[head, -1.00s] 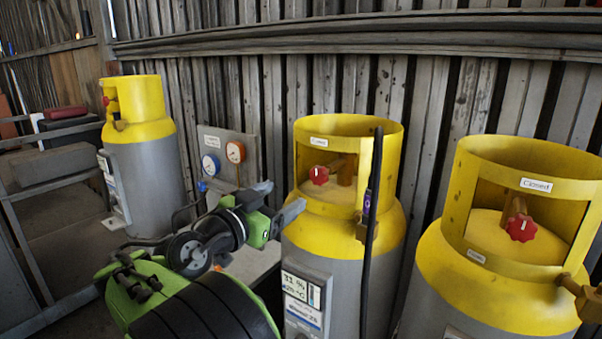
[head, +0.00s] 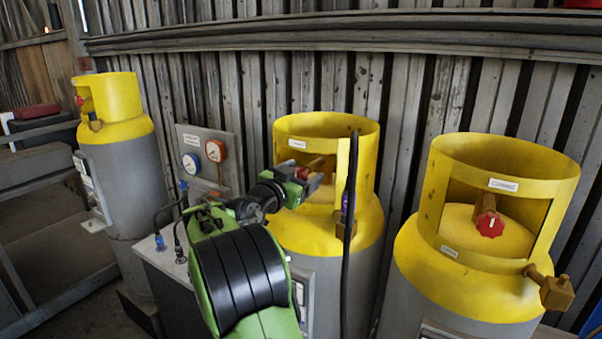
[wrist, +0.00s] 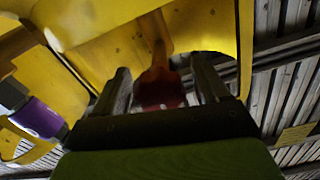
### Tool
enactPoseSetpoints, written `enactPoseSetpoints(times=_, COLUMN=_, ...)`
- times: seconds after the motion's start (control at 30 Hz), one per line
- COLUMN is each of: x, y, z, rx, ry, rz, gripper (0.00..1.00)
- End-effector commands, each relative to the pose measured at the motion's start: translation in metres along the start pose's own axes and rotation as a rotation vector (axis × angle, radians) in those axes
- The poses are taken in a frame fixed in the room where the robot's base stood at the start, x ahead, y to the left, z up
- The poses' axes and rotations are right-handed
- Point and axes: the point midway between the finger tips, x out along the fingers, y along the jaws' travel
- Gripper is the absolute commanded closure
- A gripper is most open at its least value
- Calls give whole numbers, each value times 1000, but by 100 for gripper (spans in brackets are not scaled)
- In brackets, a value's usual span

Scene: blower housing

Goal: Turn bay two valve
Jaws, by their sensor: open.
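The middle cylinder has a yellow collar (head: 360,150) with an opening, and a red valve knob (head: 302,172) inside it. My gripper (head: 314,182) is at that opening, in front of the knob, and hides part of it. In the wrist view the red knob (wrist: 158,90) lies between the two open fingers of my gripper (wrist: 160,85), on a brass stem. I cannot tell whether the fingers touch it. The right cylinder (head: 400,270) has its own red knob (head: 490,224). The left cylinder (head: 120,185) has a red knob (head: 79,101) too. The bay numbers are not readable.
A gauge panel (head: 205,140) with a blue and an orange dial stands left of the middle cylinder. A black hose (head: 349,240) hangs down the middle cylinder's front. Brass fittings (head: 550,288) stick out from the right cylinder. A corrugated wall is close behind.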

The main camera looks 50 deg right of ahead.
Motion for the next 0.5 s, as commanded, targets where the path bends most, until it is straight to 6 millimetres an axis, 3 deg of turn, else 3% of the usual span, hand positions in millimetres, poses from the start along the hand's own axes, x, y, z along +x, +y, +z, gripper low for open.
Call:
enactPoseSetpoints(times=0.13, x=0, y=0, z=0, rx=0, ry=0, rz=0, gripper=29)
enactPoseSetpoints(times=0.4, x=-1, y=0, z=0, rx=-1, ry=0, rz=0, gripper=70)
enactPoseSetpoints(times=0.5, x=-1, y=0, z=0, rx=-1, ry=0, rz=0, gripper=82)
